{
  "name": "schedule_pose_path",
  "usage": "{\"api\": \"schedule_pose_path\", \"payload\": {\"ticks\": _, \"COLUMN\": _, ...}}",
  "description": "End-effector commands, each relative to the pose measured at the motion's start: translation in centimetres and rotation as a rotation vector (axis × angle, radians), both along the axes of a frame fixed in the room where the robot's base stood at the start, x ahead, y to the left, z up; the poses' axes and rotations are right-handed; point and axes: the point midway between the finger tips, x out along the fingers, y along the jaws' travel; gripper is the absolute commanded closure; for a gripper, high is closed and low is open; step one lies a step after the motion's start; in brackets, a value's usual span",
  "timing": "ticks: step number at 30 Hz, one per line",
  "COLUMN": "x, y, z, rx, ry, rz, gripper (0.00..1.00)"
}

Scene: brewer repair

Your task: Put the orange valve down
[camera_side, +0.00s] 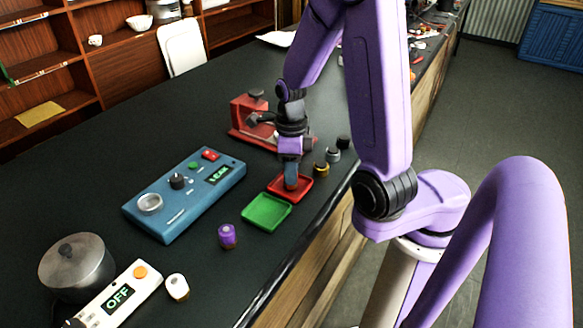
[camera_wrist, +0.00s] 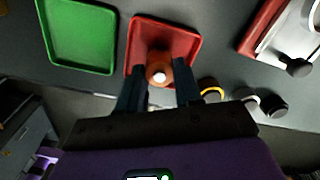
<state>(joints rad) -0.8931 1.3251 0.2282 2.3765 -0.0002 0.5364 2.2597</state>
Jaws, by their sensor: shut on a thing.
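The orange valve (camera_wrist: 158,70), with a pale round tip, is between the two dark fingers of my gripper (camera_wrist: 159,85) in the wrist view. My gripper is shut on it. The valve appears over the red tray (camera_wrist: 143,28); I cannot tell whether it touches the tray floor. In the side view my gripper (camera_side: 291,181) points down into the red tray (camera_side: 302,198), and its fingers mostly hide the valve.
An empty green tray (camera_side: 266,213) adjoins the red one. A blue brewer panel (camera_side: 185,197) reads LEAK. A purple valve (camera_side: 228,236) stands nearby. Gold (camera_side: 321,169), grey (camera_side: 333,154) and black (camera_side: 343,142) pieces line the table edge. A red device (camera_side: 245,118) stands behind.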

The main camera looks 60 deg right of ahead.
Motion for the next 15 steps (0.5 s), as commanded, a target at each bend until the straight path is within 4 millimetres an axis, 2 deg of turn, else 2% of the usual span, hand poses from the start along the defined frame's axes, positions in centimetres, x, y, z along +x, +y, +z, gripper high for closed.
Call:
{"api": "schedule_pose_path", "payload": {"ticks": 8, "x": 0.0, "y": -0.01, "z": -0.26, "rx": 0.0, "ry": 0.0, "rz": -0.001, "gripper": 1.0}}
{"api": "schedule_pose_path", "payload": {"ticks": 9, "x": -0.01, "y": -0.02, "z": -0.33, "rx": 0.0, "ry": 0.001, "rz": -0.001, "gripper": 0.63}}
{"api": "schedule_pose_path", "payload": {"ticks": 11, "x": 0.0, "y": -0.01, "z": -0.3, "rx": 0.0, "ry": 0.0, "rz": -0.001, "gripper": 0.43}}
{"api": "schedule_pose_path", "payload": {"ticks": 12, "x": 0.0, "y": -0.01, "z": -0.29, "rx": 0.0, "ry": 0.0, "rz": -0.001, "gripper": 0.4}}
{"api": "schedule_pose_path", "payload": {"ticks": 15, "x": 0.0, "y": -0.01, "z": -0.29, "rx": 0.0, "ry": 0.0, "rz": -0.001, "gripper": 0.4}}
